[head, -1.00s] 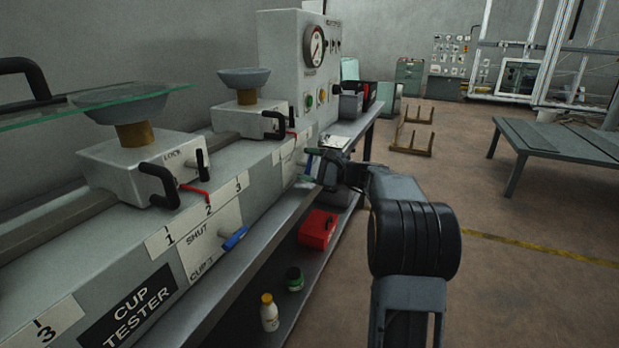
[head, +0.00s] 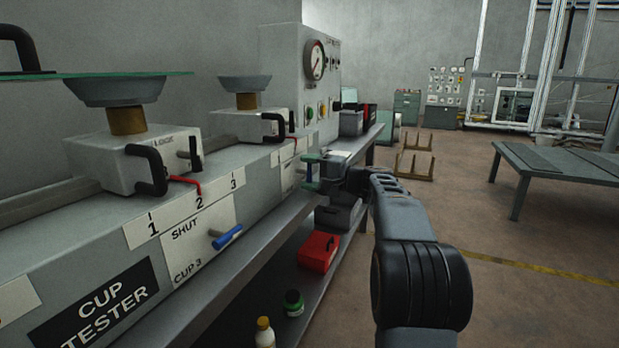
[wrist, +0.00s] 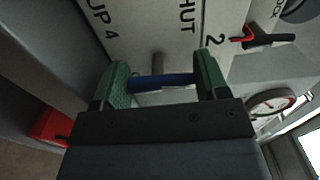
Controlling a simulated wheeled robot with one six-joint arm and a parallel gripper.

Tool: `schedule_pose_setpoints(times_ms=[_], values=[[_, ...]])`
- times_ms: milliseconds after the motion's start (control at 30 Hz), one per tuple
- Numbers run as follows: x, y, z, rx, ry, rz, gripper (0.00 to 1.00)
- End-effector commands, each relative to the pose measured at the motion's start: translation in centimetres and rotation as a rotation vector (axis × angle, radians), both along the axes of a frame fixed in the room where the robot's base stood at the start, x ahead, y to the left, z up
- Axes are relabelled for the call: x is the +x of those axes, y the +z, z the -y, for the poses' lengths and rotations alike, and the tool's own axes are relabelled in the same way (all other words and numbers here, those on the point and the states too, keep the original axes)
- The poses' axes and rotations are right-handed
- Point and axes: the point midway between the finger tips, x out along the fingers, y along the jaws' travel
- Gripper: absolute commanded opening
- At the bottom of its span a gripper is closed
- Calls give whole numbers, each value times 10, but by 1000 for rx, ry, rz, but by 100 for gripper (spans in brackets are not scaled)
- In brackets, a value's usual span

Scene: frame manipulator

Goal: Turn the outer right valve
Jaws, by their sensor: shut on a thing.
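The outer right valve has a blue handle (wrist: 163,81) on a short grey stem, beside the "CUP 4" and "SHUT" label in the wrist view. My gripper (wrist: 161,77) has its green fingers at the two ends of this handle, shut on it, with the handle spanning the gap. In the head view, my gripper (head: 312,171) is at the far front face of the cup tester (head: 75,240), and the handle shows only as a small blue bit. Another blue valve handle (head: 228,236), marked "CUP 3", sits nearer and is apart from my gripper.
A red lever (wrist: 236,39) shows near the handle in the wrist view. The floor (head: 500,270) at the right is open, with a low table (head: 570,160) further off.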

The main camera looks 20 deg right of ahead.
Motion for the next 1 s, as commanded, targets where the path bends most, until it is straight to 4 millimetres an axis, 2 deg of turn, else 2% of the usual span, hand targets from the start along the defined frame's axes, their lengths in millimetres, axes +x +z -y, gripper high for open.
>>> schedule_pose_setpoints(times_ms=[467,500,700,767,1000], values=[[0,1,0,-12,0,11,44],[0,1,0,-12,0,11,68],[0,0,0,-11,0,10,88],[0,0,0,-10,0,9,92],[-1,0,1,-10,-1,9,92]])
